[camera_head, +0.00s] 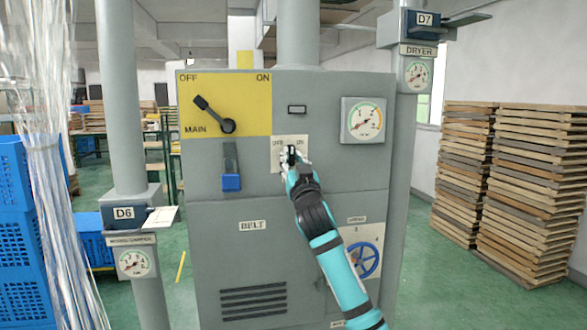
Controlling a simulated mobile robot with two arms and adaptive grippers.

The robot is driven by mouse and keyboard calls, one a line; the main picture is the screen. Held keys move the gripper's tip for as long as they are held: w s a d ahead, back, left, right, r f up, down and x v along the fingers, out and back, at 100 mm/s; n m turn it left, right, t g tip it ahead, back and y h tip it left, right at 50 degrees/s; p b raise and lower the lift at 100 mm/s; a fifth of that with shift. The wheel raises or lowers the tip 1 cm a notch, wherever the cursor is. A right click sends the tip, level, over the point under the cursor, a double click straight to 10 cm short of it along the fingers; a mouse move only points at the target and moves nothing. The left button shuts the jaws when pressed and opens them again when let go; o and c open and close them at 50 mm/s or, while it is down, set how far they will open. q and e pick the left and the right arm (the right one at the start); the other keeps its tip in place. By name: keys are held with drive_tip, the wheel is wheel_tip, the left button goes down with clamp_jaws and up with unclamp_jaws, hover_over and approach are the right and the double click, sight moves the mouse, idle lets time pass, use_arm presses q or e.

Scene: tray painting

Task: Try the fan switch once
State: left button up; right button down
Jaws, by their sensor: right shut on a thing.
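The grey control cabinet stands straight ahead, with a small pale switch plate (278,161) near its middle. The plate has small lettering at its top that is too small to read with certainty. My right gripper (291,156) is at the right part of this plate, shut on the small dark fan switch (291,150). The gripper and arm hide the lower right of the plate and most of the switch. My left gripper is not in view.
The MAIN lever (212,113) points toward OFF on a yellow panel. A blue-handled lever (231,181), a gauge (363,121) and a blue valve wheel (364,260) surround the plate. Stacked wooden trays (530,180) stand right; blue crates (20,230) stand left.

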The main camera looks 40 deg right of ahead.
drive_tip(key=m+h, duration=0.1)
drive_tip(key=m, duration=0.1)
drive_tip(key=m+g+b, duration=0.1)
drive_tip(key=m, duration=0.1)
drive_tip(key=shift+a+m+h, duration=0.15)
drive_tip(key=shift+m+h, duration=0.15)
drive_tip(key=shift+h, duration=0.1)
drive_tip(key=shift+w+m+g+h, duration=0.1)
drive_tip(key=shift+m+g+h, duration=0.4)
drive_tip(key=shift+m, duration=0.7)
drive_tip(key=m, duration=0.1)
drive_tip(key=m+g, duration=0.1)
drive_tip(key=m, duration=0.1)
drive_tip(key=shift+a+r+g+h, duration=0.1)
drive_tip(key=shift+r+g+h, duration=0.05)
drive_tip(key=shift+g+h, duration=0.2)
drive_tip(key=shift+m+g+h, duration=0.35)
drive_tip(key=shift+m+g, duration=0.3)
drive_tip(key=shift+m, duration=1.15)
drive_tip(key=c, duration=1.3)
unclamp_jaws()
